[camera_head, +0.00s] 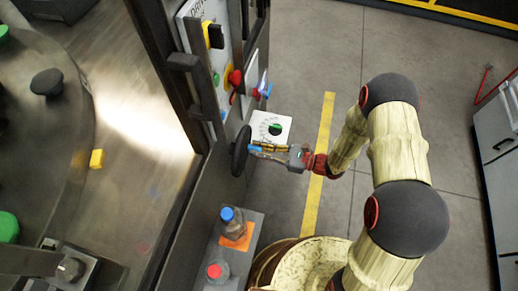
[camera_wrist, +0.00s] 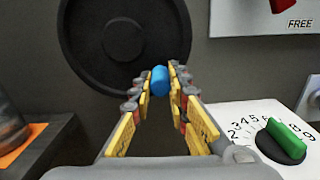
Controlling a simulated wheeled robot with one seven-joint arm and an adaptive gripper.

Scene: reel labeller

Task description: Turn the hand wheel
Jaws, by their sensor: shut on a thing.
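The hand wheel is a dark round disc (camera_wrist: 110,35) on the grey machine front; it fills the upper left of the wrist view. In the head view the wheel (camera_head: 240,150) shows nearly edge-on. A blue handle (camera_wrist: 160,80) stands out from the lower right part of the wheel. My gripper (camera_wrist: 160,88) is shut on this blue handle, with a yellow-padded finger on each side. In the head view my gripper (camera_head: 256,148) reaches the wheel from the right. The far end of the handle, where it meets the wheel, is partly hidden by the fingers.
A white dial plate with a green knob (camera_wrist: 287,138) sits close to the right of my gripper. Below the wheel, a shelf holds a blue-capped bottle (camera_head: 232,222) on an orange mat and a red-capped bottle (camera_head: 217,271). A control panel with a red button (camera_head: 235,78) is above.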

